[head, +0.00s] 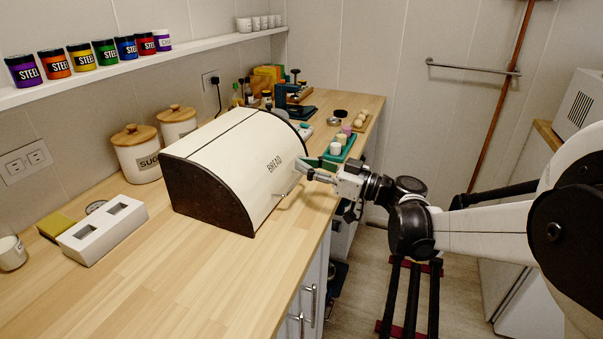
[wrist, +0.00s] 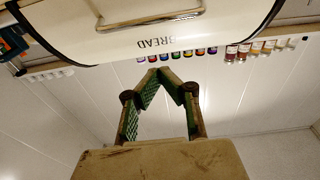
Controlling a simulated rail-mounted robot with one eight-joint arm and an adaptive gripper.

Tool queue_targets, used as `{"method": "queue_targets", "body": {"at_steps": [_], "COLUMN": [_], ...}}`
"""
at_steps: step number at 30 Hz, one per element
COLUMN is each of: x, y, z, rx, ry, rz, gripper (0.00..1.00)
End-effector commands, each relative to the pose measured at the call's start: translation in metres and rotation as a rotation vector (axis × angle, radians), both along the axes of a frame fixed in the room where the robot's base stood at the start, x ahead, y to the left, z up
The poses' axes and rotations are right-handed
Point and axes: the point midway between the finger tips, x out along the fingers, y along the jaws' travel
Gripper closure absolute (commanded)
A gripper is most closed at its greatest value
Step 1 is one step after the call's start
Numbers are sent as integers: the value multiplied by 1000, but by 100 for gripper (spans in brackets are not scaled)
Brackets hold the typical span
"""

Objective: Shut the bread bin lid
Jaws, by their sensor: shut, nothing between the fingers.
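The cream bread bin (head: 232,160) with dark ends stands on the wooden counter. Its curved lid (head: 262,182), marked BREAD, comes down low over the front, and I see no opening. The metal bar handle (head: 284,203) sits low on the lid's front. In the wrist view the lid (wrist: 215,35) fills the top, upside down, with the handle (wrist: 150,19) at the top edge. My gripper (head: 302,166) is at the right front of the lid, pointing at it. Its green-padded fingers (wrist: 158,75) are shut and empty. I cannot tell whether the tips touch the lid.
Lidded canisters (head: 137,153) stand behind the bin, and a white two-hole block (head: 103,230) lies to its left. A green tray (head: 338,148) with cups is just beyond my gripper. The counter (head: 190,285) in front left is clear.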

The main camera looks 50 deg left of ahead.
Motion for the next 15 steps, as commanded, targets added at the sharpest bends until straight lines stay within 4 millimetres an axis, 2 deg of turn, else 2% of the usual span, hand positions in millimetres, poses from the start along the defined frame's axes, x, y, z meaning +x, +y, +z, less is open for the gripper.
{"method": "queue_targets", "body": {"at_steps": [3, 9, 15], "x": [14, 33, 44], "y": [-24, -59, -80], "z": [-2, -9, -14], "rx": [1, 1, 1], "ry": [1, 2, 2], "rz": [-5, -5, -4], "gripper": [100, 100, 100]}}
